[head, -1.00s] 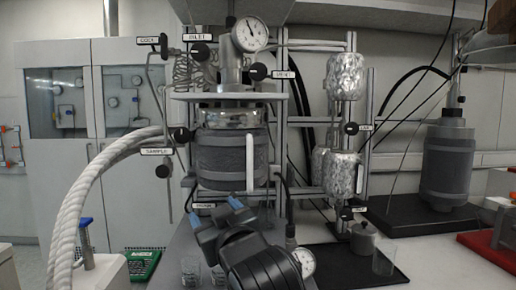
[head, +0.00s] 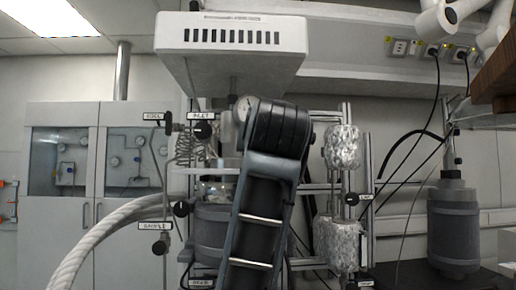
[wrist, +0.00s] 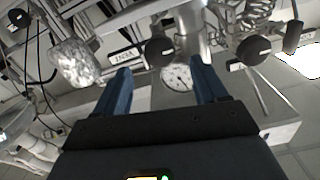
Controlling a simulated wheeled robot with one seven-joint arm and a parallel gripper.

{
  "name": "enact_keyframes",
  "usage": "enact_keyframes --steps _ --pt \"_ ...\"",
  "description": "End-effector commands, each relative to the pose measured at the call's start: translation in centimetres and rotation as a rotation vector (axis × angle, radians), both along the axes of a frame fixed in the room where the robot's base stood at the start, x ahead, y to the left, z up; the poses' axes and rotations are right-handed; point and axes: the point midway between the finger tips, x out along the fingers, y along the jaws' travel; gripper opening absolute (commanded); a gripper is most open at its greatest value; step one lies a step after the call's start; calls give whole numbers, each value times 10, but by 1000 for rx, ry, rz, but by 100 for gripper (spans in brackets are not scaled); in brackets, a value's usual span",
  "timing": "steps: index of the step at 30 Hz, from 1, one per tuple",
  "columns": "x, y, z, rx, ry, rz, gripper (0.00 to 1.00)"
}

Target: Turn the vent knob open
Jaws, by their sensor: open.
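The vent knob (wrist: 158,51) is a round black knob beside its white label (wrist: 125,58), seen upside down in the wrist view. My gripper (wrist: 160,66) is open, with blue fingers apart and nothing between them. The knob appears just beyond the fingertips, inside the gap and nearer the left finger; I see no contact. In the head view my raised arm hides the vent knob and my gripper.
The round pressure gauge (wrist: 178,77) shows between the fingers. The inlet knob (wrist: 253,50) is to the right in the wrist view, and a foil-wrapped cylinder (wrist: 75,62) is to the left. A white overhead box (head: 232,45) hangs above the reactor.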

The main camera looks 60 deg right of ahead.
Motion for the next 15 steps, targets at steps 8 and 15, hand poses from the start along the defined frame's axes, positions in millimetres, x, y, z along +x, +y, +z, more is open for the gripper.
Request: enact_keyframes --steps 8,15 --pt "23 -31 1 1 6 -2 72" --pt "42 -54 0 0 3 -1 72"
